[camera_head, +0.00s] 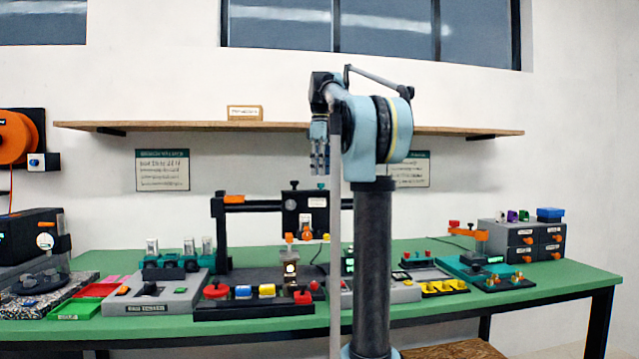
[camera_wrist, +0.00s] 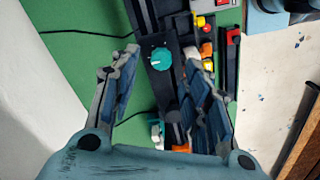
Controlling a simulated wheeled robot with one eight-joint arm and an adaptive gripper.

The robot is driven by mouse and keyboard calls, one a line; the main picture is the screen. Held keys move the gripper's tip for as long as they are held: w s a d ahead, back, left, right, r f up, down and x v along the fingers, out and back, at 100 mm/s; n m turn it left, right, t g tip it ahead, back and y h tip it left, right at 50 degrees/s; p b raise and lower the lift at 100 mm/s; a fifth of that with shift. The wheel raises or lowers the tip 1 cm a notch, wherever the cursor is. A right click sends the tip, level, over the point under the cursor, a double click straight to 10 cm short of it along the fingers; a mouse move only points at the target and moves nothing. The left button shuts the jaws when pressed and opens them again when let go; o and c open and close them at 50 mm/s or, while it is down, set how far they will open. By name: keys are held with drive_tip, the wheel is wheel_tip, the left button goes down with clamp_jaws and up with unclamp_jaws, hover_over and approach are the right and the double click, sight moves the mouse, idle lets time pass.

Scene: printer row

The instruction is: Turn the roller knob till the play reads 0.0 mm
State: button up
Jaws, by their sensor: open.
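My gripper (camera_wrist: 160,54) is open and empty, its two fingers spread wide. In the head view my gripper (camera_head: 319,160) hangs fingers down in front of the wall shelf, well above the bench. A round teal knob (camera_wrist: 160,58) with a pale pointer mark shows between the fingertips in the wrist view. It sits on a dark device below and apart from the fingers. I cannot tell for sure that it is the roller knob. A readout of the play is not legible in either view.
A black gantry printer (camera_head: 250,205) stands on the green bench (camera_head: 560,283). In front of it is a dark tray (camera_head: 215,311) with coloured buttons. Grey drawers (camera_head: 520,240) stand at the right. A wooden shelf (camera_head: 465,131) runs above. Bare bench shows at the right front.

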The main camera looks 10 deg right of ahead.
sight(321, 187)
drive_tip(key=shift+f, duration=1.95)
clamp_jaws()
